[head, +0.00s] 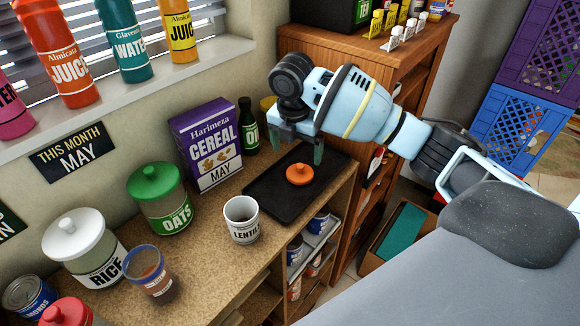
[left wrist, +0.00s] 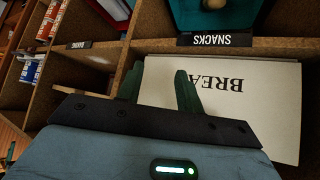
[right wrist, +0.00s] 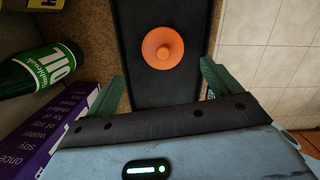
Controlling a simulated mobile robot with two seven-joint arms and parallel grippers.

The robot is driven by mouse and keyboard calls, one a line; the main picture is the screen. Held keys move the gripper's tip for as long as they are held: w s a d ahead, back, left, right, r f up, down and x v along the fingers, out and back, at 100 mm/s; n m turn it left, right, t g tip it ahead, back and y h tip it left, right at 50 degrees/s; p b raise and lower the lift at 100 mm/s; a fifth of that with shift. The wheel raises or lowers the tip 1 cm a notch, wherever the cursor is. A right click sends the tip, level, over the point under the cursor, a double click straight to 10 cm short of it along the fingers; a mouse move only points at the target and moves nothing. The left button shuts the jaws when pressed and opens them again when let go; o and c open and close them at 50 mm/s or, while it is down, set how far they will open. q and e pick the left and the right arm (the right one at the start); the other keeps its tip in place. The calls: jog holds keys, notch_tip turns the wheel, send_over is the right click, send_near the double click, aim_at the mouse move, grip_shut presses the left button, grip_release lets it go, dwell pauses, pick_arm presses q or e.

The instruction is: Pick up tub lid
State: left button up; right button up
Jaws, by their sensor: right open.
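The orange tub lid (head: 300,174) with a round knob lies on a black tray (head: 262,202) on the counter. It also shows in the right wrist view (right wrist: 162,47). My right gripper (head: 296,150) is open and empty above the tray, with its fingers pointing down near the lid, not touching it. In the right wrist view the lid is ahead of the gap between the fingers (right wrist: 160,82). My left gripper (left wrist: 160,82) is outside the head view; its fingers are apart, in front of a white box marked BREA (left wrist: 225,100) in a shelf.
A purple cereal box (head: 207,145) and a dark oil bottle (head: 248,128) stand left of my right gripper. An uncovered lentils tub (head: 241,208) stands at the tray's near-left edge. Oats (head: 160,200) and rice jars (head: 85,250) are further left. A wooden shelf (head: 385,72) rises behind my right arm.

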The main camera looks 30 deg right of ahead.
aim_at(300, 166)
jog(key=shift+s+d+r, duration=0.1)
jog(key=shift+s+d, duration=0.05)
jog(key=shift+s, duration=0.6)
notch_tip(300, 166, down, 2)
jog(key=shift+w, duration=0.1)
jog(key=shift+w+d+f, duration=0.1)
jog(key=shift+w+f, duration=0.1)
jog(key=shift+f, duration=0.2)
jog(key=f, duration=0.3)
jog(key=w+d+f, duration=0.1)
jog(key=shift+f, duration=0.35)
pick_arm(q)
jog(key=s, duration=0.1)
jog(key=s+f, duration=0.1)
jog(key=shift+s+d, duration=0.15)
jog(key=shift+s, duration=0.2)
pick_arm(e)
jog(key=shift+a, duration=0.1)
jog(key=c, duration=1.1)
jog(key=shift+o, duration=0.2)
jog(key=shift+r, duration=0.1)
